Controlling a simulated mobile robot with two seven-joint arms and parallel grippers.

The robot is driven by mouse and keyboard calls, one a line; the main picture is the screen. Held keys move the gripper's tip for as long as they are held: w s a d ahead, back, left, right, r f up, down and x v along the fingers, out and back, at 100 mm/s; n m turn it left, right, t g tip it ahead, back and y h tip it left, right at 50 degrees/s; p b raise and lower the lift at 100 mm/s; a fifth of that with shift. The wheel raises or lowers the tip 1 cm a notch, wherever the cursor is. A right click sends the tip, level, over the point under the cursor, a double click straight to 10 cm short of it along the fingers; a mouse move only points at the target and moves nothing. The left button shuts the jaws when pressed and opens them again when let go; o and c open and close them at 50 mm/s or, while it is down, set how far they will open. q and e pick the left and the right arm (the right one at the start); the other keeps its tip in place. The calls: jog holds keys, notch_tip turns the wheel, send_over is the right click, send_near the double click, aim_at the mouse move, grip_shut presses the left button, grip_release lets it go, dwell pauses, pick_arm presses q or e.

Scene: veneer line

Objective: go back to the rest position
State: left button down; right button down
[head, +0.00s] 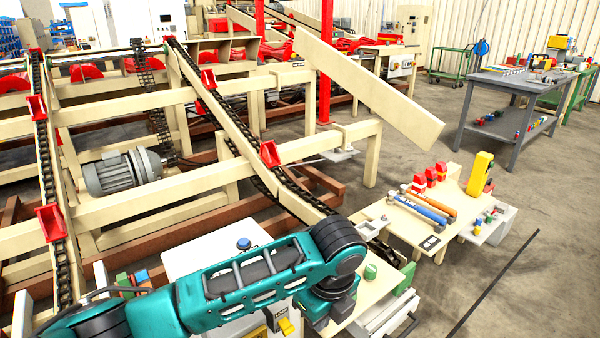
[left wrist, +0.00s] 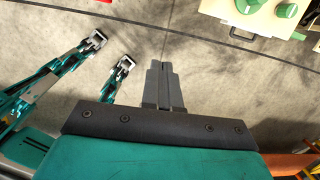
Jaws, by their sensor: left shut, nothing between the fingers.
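My left arm, teal and black, comes in from the left at the bottom of the head view and bends at a black joint near the bottom middle. Its gripper does not show in that view. In the left wrist view my left gripper (left wrist: 164,72) points over bare concrete floor. Its two grey fingers lie together, with nothing between them and nothing touching the tips.
In the head view, a cream conveyor frame (head: 120,243) with dark chains fills the left. A small bench (head: 405,226) with hammers and a yellow tool (head: 480,174) stands right of my arm. A grey table (head: 495,135) is farther back. Open floor (head: 540,270) lies at right.

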pick_arm(q)
jog(key=s+f+n+t+h, duration=0.35)
jog(key=f+n+h, duration=0.55)
jog(key=n, duration=0.5)
jog(key=s+a+f+n+t+y, duration=0.2)
jog(key=s+a+n, duration=0.1)
jog(key=a, duration=0.4)
jog(key=s+a+f+n+t+y, duration=0.1)
jog(key=s+a+f+n+y, duration=0.1)
jog(key=a+n, duration=0.3)
jog(key=s+a+f+n+t+y, duration=0.2)
jog(key=s+a+n, duration=0.1)
jog(key=a, duration=0.7)
jog(key=shift+s+n+t, duration=0.35)
jog(key=shift+s+n, duration=0.05)
jog(key=shift+s, duration=0.4)
pick_arm(e)
jog(key=c, duration=1.9)
grip_release()
